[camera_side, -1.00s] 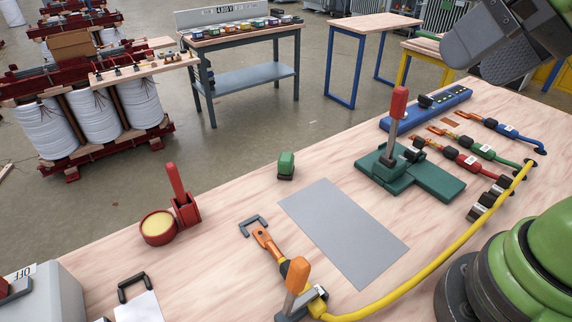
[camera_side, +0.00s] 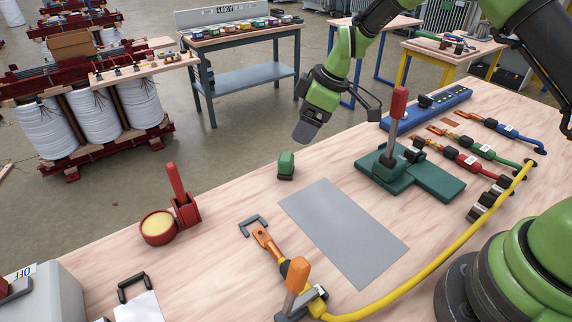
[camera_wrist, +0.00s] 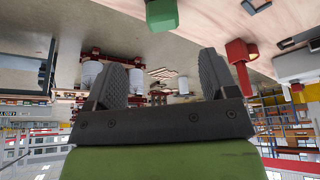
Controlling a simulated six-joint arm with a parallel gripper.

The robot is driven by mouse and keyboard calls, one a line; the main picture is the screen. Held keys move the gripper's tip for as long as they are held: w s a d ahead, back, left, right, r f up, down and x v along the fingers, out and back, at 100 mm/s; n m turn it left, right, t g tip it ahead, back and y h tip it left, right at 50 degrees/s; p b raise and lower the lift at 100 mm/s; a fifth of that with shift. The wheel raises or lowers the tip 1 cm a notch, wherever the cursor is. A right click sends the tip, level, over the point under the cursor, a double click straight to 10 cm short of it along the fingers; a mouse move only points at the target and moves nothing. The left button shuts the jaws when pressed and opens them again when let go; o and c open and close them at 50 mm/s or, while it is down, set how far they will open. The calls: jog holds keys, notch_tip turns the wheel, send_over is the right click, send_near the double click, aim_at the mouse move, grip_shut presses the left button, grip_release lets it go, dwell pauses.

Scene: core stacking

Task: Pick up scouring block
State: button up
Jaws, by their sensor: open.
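The scouring block, a small green block with a dark base (camera_side: 286,165), stands on the wooden workbench near its far edge, just beyond the grey sheet. It also shows at the top edge of the wrist view (camera_wrist: 161,14), partly cut off. My gripper (camera_side: 306,134) is above and a little behind the block, slightly to its right, pointing down and to the left. In the wrist view my gripper (camera_wrist: 163,75) has its two dark fingers wide apart with nothing between them. The block is apart from the fingers.
The grey sheet (camera_side: 342,230) lies flat in front of the block. A green clamp with a red handle (camera_side: 398,165) stands to the right. A red pot (camera_side: 158,228) and red-handled tool (camera_side: 183,205) stand to the left. An orange tool (camera_side: 270,245) and yellow cable (camera_side: 430,263) lie nearer.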

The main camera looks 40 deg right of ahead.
aim_at(287, 157)
jog(key=x, duration=0.4)
jog(key=shift+f, duration=0.4)
jog(key=x, duration=0.5)
jog(key=shift+a+f, duration=0.3)
jog(key=shift+a, duration=0.1)
jog(key=c, duration=1.1)
notch_tip(287, 157, up, 10)
jog(key=shift+r, duration=0.1)
